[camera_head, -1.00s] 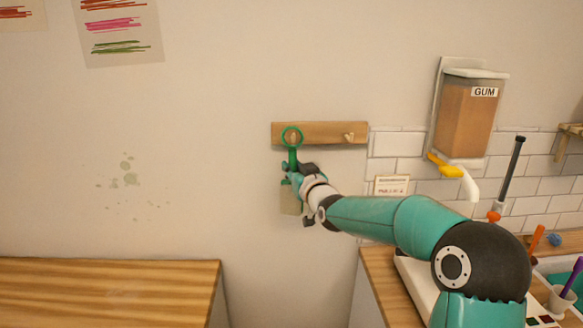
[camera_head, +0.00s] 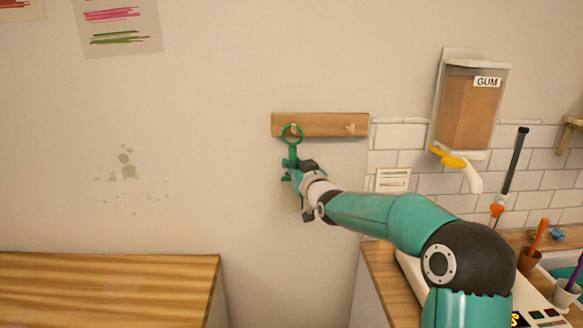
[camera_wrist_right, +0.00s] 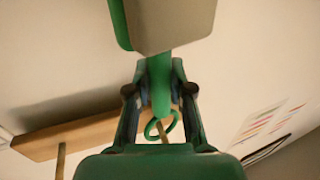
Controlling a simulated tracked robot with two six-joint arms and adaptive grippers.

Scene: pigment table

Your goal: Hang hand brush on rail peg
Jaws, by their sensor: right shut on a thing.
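The hand brush has a green handle, a green ring at its top and a pale block below. In the head view its ring (camera_head: 292,135) overlaps the lower left part of the wooden rail (camera_head: 322,124). A peg tip shows inside the upper part of the ring; I cannot tell if the ring rests on it. My right gripper (camera_head: 293,173) is shut on the handle below the ring, and the brush hangs upright. In the right wrist view the handle (camera_wrist_right: 160,82) lies between the fingers, and a peg shows at the ring (camera_wrist_right: 165,126). My left gripper is out of view.
A second, bare peg (camera_head: 350,128) sticks out at the rail's right. The gum dispenser (camera_head: 468,108) hangs on the wall to the right. A wooden counter (camera_head: 110,285) stands low at left. Cups with tools stand at the lower right.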

